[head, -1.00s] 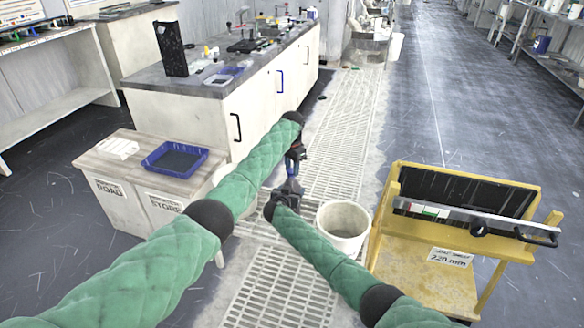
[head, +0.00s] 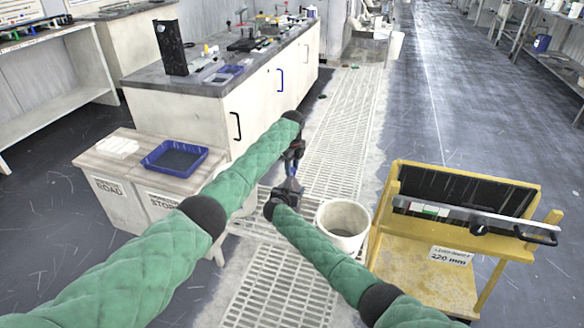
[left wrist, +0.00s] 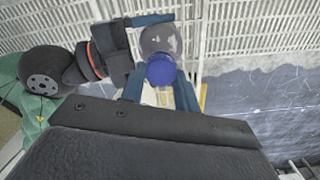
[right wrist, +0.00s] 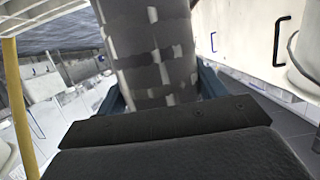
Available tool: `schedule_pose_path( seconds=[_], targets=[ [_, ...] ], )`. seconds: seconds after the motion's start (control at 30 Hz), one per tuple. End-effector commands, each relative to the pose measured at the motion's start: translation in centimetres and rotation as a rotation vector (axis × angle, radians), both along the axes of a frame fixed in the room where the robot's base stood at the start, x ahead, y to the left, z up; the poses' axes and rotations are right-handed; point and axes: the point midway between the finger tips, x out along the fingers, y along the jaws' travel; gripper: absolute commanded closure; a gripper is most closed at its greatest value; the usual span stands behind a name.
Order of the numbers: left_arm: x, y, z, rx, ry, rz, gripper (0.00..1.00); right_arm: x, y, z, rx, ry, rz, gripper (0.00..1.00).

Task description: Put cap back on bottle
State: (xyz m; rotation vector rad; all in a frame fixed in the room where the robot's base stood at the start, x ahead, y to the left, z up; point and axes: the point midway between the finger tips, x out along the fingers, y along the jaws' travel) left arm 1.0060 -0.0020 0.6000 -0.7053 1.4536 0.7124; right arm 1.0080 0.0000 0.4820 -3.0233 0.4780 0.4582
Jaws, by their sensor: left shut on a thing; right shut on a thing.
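A blue round cap (left wrist: 160,70) is between the fingertips of my left gripper (left wrist: 159,88), which is shut on it. A grey, see-through bottle (left wrist: 160,38) shows right behind the cap in the left wrist view. I cannot tell whether cap and bottle touch. The bottle fills the upper middle of the right wrist view (right wrist: 150,50), between the fingers of my right gripper, which is shut on it. In the head view my left gripper (head: 292,168) is just above my right gripper (head: 287,188); cap and bottle are too small to make out there.
A white bucket (head: 342,222) stands right of my grippers, beside a yellow cart (head: 430,275). A blue tray (head: 175,158) lies on a low cabinet at left. A long bench (head: 225,85) stands behind. Both grippers are over floor grating (head: 275,285).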

Motion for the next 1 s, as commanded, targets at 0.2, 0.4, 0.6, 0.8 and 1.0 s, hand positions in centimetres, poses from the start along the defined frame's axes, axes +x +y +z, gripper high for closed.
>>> schedule_pose_path(
  seconds=[0.2,0.4,0.6,0.8,1.0],
  targets=[
    [0.04,0.18,0.1,0.001,-0.002,-0.32,0.9,-0.03,-0.05,-0.07,0.0,0.001,-0.001,0.94],
    [0.02,0.22,0.1,0.001,-0.003,-0.617,0.9,-0.04,-0.05,-0.09,0.0,0.001,-0.001,0.94],
    [0.03,0.36,0.06,0.001,-0.004,-0.907,0.9,-0.06,-0.03,-0.1,0.0,0.001,-0.001,0.94],
    [0.04,0.43,0.03,0.001,-0.002,-1.1,0.9,-0.06,-0.02,-0.11,0.0,0.001,-0.001,0.94],
    [0.03,0.41,0.03,0.0,-0.003,-1.143,0.9,-0.07,-0.03,-0.12,0.0,0.001,-0.001,0.94]
  ],
)
